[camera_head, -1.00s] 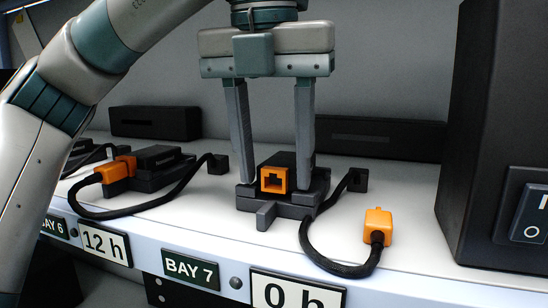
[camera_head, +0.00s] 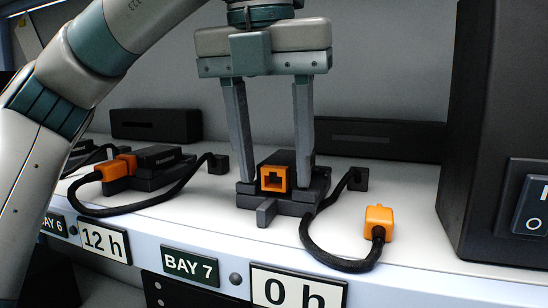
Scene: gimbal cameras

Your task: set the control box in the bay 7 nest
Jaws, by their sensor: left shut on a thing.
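The control box (camera_head: 285,162) is a small dark box with an orange socket (camera_head: 274,179) on its front, facing me. It sits at the dark bay 7 nest (camera_head: 267,213), above the BAY 7 label (camera_head: 190,265). Whether it is fully seated I cannot tell. My left gripper (camera_head: 276,172) points straight down, with one finger on each side of the box, shut on it. The fingers hide parts of the box's sides. My right gripper is not in view.
An orange plug (camera_head: 378,220) on a black cable lies loose to the right of the nest. At left, bay 6 holds a similar box (camera_head: 160,158) with its orange plug (camera_head: 118,168) in. A large dark cabinet with a switch (camera_head: 531,207) stands at right.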

